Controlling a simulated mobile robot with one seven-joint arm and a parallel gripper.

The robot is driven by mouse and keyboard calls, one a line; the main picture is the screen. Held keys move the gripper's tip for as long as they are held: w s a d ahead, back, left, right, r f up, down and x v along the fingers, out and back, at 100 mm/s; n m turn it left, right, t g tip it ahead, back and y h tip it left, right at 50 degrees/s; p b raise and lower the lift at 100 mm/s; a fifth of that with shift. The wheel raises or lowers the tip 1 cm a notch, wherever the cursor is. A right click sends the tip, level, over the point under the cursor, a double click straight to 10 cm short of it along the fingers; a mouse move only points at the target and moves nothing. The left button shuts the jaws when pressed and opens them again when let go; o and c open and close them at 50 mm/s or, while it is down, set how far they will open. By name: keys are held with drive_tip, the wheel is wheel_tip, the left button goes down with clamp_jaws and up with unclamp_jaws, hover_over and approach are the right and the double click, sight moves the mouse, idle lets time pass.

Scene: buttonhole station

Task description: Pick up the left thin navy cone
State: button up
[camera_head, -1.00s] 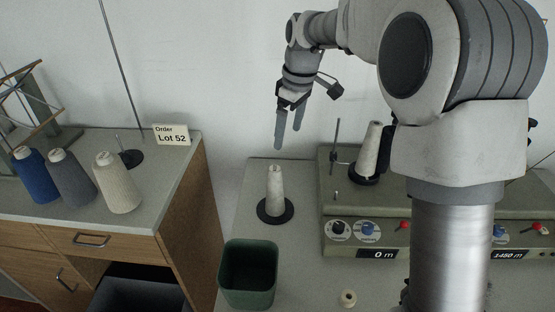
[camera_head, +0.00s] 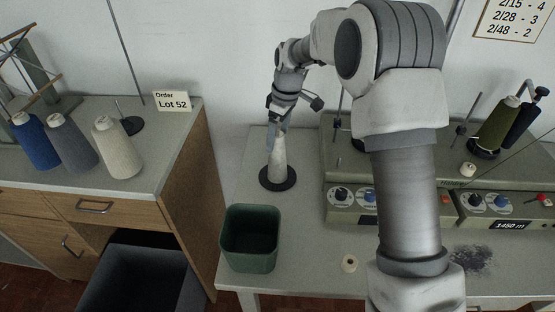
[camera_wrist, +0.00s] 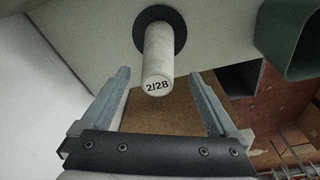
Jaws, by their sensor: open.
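A thin cone (camera_head: 278,160) stands upright on a round black base on the table. It looks pale grey-white, not navy, and its top end (camera_wrist: 157,86) reads 2/28 in the wrist view. My gripper (camera_head: 277,135) is open at the top of this cone. In the wrist view the cone's top lies between the two spread fingers (camera_wrist: 160,75), with a gap on both sides. A wide navy-blue cone (camera_head: 36,142) stands at the far left on the wooden cabinet, away from my gripper. I see no thin navy cone.
A grey cone (camera_head: 72,145) and a cream cone (camera_head: 118,148) stand beside the blue one, near an "Order Lot 52" card (camera_head: 171,101). A green bin (camera_head: 250,240) stands in front of the thin cone. A winding machine (camera_head: 345,175) is to its right, partly behind my arm.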

sight(276, 147)
drive_tip(key=shift+w+a+f, duration=0.15)
drive_tip(key=shift+f, duration=1.2)
drive_tip(key=shift+w+a+f, duration=0.1)
drive_tip(key=shift+w+f, duration=0.05)
drive_tip(key=shift+f, duration=1.15)
drive_tip(key=c, duration=1.4)
drive_tip(key=shift+r, duration=0.1)
wheel_tip(276, 147, up, 12)
drive_tip(key=p, duration=0.2)
drive_tip(key=shift+r+p, duration=0.2)
drive_tip(key=shift+p, duration=0.15)
wheel_tip(276, 147, up, 2)
drive_tip(key=shift+p, duration=0.85)
drive_tip(key=shift+f, duration=0.1)
